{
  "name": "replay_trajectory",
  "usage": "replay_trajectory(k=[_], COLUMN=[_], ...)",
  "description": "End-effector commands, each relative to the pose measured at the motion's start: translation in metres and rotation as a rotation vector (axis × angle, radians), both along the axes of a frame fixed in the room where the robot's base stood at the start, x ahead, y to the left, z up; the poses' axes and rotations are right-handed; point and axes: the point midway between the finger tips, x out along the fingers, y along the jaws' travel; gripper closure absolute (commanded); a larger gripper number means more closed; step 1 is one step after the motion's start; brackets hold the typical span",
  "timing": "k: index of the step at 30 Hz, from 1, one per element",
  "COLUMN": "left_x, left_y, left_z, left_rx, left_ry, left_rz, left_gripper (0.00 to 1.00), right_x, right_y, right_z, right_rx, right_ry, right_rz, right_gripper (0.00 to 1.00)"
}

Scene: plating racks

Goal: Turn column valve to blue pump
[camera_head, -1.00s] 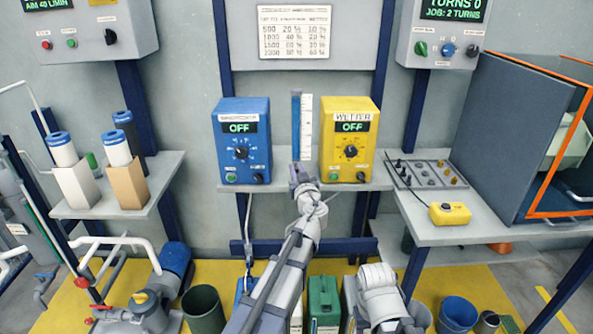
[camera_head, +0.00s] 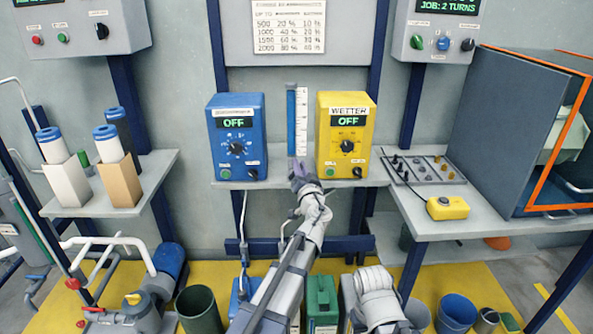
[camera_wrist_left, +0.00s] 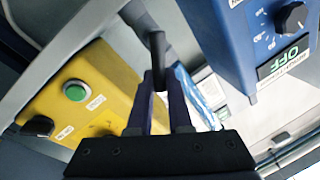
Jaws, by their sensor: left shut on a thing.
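The blue pump (camera_head: 226,149) and the yellow pump (camera_head: 360,164) stand on a wall shelf, and both displays read OFF. Between them stands the column (camera_head: 291,122), a blue strip beside a white scale. My left gripper (camera_head: 300,168) is at the column's foot and covers the valve there. In the left wrist view, my gripper's two fingers (camera_wrist_left: 160,100) are shut on a black valve handle (camera_wrist_left: 157,52), whose upper end sticks out past the fingertips. The blue pump (camera_wrist_left: 232,45) is at right there and the yellow pump (camera_wrist_left: 88,90) at left. I cannot tell which way the valve points.
Filter cartridges stand on the left shelf (camera_head: 165,172). A bench (camera_head: 432,218) at right carries a small yellow box (camera_head: 447,208) and a plate of knobs. A green canister (camera_head: 321,300) and buckets stand on the floor below. My right arm shows low in the centre; its gripper does not.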

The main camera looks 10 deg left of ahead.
Motion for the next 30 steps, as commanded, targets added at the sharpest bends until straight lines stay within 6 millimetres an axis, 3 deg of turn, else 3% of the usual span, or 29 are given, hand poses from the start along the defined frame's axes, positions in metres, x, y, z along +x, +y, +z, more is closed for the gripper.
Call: replay_trajectory(k=[15,30], left_x=[0.003,0.003], left_y=[-0.011,-0.014], left_z=[-0.013,-0.015], left_rx=[0.357,0.459], left_ry=[0.104,0.133], left_rz=[-0.001,-0.002], left_gripper=[1.0,1.0], right_x=[0.0,0.0], right_y=[0.0,0.0], right_z=[-0.024,-0.028], right_rx=[-0.001,-0.002], right_ry=[0.0,-0.001], right_rz=[0.0,0.001], right_gripper=[0.5,0.5])
